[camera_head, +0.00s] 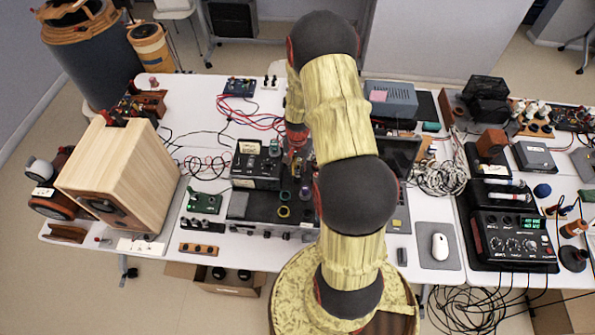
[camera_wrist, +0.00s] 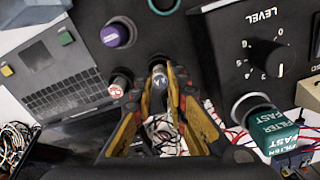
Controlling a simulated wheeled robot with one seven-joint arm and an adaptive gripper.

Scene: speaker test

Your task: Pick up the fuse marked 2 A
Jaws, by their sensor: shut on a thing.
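In the wrist view, my gripper (camera_wrist: 160,82) has its yellow and black fingers closed around a small dark-topped cylinder (camera_wrist: 159,73), which looks like a fuse. It bears a pale mark that I cannot read for certain. Just left of it and apart stands another dark cylinder with a white and red end (camera_wrist: 115,91); its mark is also unclear. In the head view, my arm hides much of the space around the gripper, and no fuse marking is readable there.
A black panel with a LEVEL knob (camera_wrist: 265,57) is close on the right of the wrist view. A laptop (camera_wrist: 62,80) lies at left. In the head view, a wooden speaker (camera_head: 120,180) stands left, and a mouse (camera_head: 440,246) and a black power unit (camera_head: 512,238) lie right.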

